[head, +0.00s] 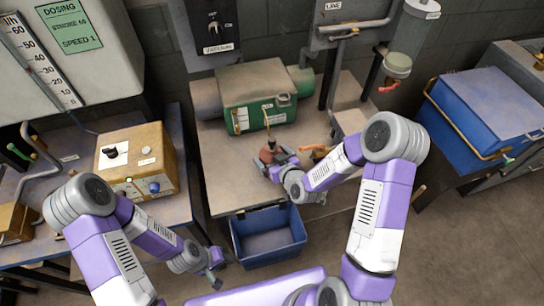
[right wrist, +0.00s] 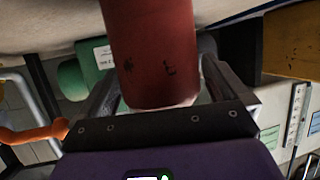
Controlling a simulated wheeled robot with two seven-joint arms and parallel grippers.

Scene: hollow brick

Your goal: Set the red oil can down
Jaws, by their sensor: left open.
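The red oil can (head: 267,155) is over the front middle of the workbench (head: 222,180), in front of the green machine. In the right wrist view the red can body (right wrist: 152,50) fills the space between both fingers. My right gripper (head: 277,160) is shut on it; in that view its fingers (right wrist: 160,85) lie along both sides of the can. I cannot tell whether the can's base touches the bench. My left gripper (head: 216,281) is open and empty, low in front of the bench, left of the blue bin.
The green machine (head: 260,98) stands at the back of the bench. An orange object (head: 318,152) is right of the can. A blue bin (head: 268,235) is below the bench's front edge. A tan control box (head: 135,160) is on the left table. The bench's front left is clear.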

